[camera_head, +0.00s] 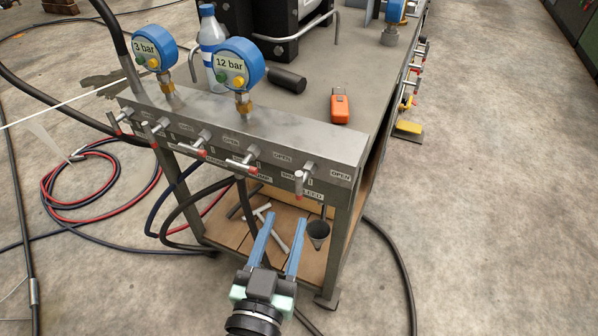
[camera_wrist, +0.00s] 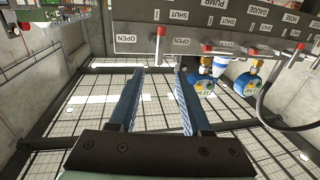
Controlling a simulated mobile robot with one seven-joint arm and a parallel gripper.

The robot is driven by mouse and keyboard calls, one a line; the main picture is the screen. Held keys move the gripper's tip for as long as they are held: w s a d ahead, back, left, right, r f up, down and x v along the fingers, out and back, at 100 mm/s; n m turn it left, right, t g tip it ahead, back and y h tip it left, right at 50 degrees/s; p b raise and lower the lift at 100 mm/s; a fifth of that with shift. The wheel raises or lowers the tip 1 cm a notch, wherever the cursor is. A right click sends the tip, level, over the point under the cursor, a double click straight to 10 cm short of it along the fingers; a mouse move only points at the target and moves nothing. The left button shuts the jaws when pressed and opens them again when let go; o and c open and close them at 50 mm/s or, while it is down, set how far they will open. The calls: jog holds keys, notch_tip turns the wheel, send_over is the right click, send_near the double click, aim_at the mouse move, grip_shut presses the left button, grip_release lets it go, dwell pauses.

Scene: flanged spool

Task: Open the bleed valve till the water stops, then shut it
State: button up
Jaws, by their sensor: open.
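The bleed valve (camera_head: 301,182) is the rightmost lever on the front of the grey manifold (camera_head: 330,148). Its red-tipped lever hangs downward, above a label reading BLEED. In the wrist view a red-tipped lever (camera_wrist: 160,42) stands just beyond the fingertips, roughly in line with the gap between them. My gripper (camera_head: 286,219) is open and empty, below and in front of the valve, apart from it. It also shows in the wrist view (camera_wrist: 159,72). A dark funnel-shaped cup (camera_head: 318,231) is below the valve. I cannot make out any water flowing.
Other red-tipped levers (camera_head: 241,166) line the manifold to the left. Two blue gauges, 3 bar (camera_head: 155,52) and 12 bar (camera_head: 237,64), stand above it. A bottle (camera_head: 211,45) and an orange device (camera_head: 340,106) are on the bench. Hoses (camera_head: 90,180) lie on the floor.

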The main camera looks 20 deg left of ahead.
aim_at(298, 183)
jog(key=w, duration=0.3)
jog(key=w+a+p, duration=0.1)
jog(key=w, duration=0.6)
jog(key=shift+w+a+p, duration=0.3)
jog(key=shift+a+p, duration=0.05)
jog(key=shift+p, duration=0.05)
grip_shut()
